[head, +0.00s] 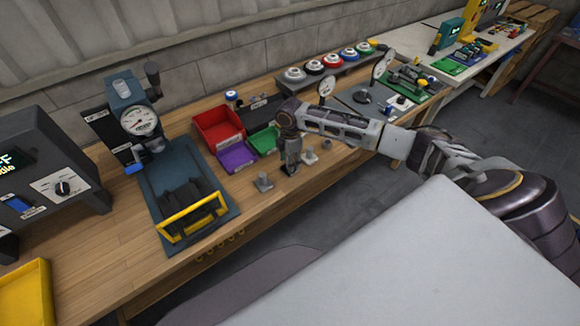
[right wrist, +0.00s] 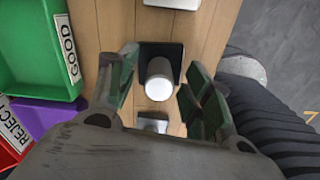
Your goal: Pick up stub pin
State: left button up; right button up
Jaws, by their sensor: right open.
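A stub pin (right wrist: 159,80) with a pale round top stands upright on a dark square base, between the two green-padded fingers of my right gripper (right wrist: 157,88) in the right wrist view. The fingers are open, with a gap on each side of the pin. In the head view my right gripper (head: 290,168) points down at the bench and mostly hides this pin. Another grey stub pin (head: 264,182) stands to its left, and one more (head: 309,157) to its right. Parts of both also show in the right wrist view. My left gripper is not in view.
Red (head: 218,127), purple (head: 236,156) and green (head: 264,140) bins sit just behind the gripper. A dial gauge press (head: 140,122) stands left. A rack of coloured round parts (head: 330,66) is behind. The wooden bench front (head: 120,270) is mostly clear.

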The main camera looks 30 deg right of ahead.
jog(key=shift+c, duration=0.3)
grip_shut()
jog(key=shift+r, duration=0.2)
jog(key=shift+r, duration=4.85)
jog(key=shift+w+r, duration=0.1)
jog(key=shift+r, duration=0.1)
jog(key=shift+r+p, duration=0.85)
jog(key=shift+r, duration=0.1)
jog(key=shift+r, duration=0.15)
